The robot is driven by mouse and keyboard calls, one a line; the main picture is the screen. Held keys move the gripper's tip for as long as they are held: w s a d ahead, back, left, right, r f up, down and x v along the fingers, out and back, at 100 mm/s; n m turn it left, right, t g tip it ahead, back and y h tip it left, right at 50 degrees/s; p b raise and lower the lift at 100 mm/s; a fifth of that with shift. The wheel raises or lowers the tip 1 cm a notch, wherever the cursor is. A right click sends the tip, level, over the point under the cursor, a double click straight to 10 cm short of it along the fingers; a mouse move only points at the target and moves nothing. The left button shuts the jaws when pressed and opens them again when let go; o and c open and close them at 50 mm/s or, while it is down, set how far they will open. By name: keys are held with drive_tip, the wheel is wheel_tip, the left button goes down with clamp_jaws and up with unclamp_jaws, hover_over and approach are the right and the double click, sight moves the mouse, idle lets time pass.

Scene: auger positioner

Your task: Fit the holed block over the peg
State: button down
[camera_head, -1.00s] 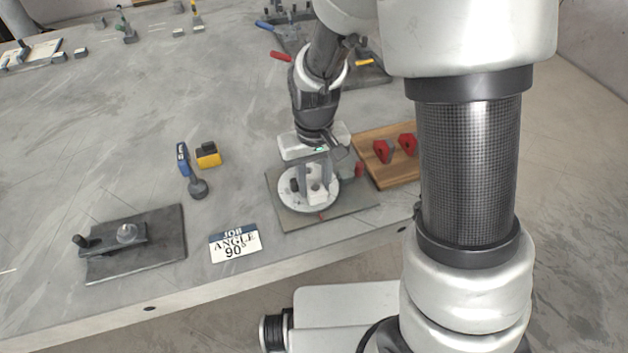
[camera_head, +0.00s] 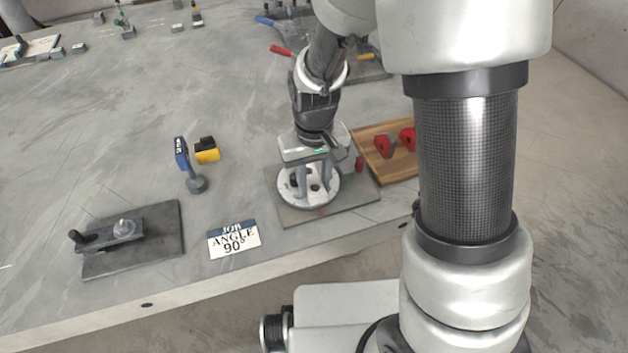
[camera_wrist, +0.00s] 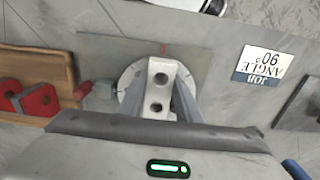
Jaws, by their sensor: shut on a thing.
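The holed block (camera_wrist: 158,74) is pale, with two dark round holes in its top face, in the wrist view. My gripper (camera_wrist: 160,92) is shut on it, one finger on each side. In the head view my gripper (camera_head: 314,186) points down over the round pale disc (camera_head: 287,202). The disc sits on a flat grey plate (camera_head: 350,202), and its rim shows around the block in the wrist view (camera_wrist: 127,80). The fingers and block hide much of the disc. I cannot make out the peg, nor whether the block touches the disc.
A wooden board (camera_head: 373,157) with red pieces (camera_head: 383,146) lies right of the plate. The "JOB ANGLE 90°" card (camera_head: 234,240) lies to the left.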

drive_tip(key=shift+f, duration=0.35)
drive_tip(key=c, duration=1.2)
unclamp_jaws()
drive_tip(key=shift+s, duration=0.1)
wheel_tip(320, 180, up, 18)
drive_tip(key=p, duration=0.3)
drive_tip(key=shift+f, duration=0.25)
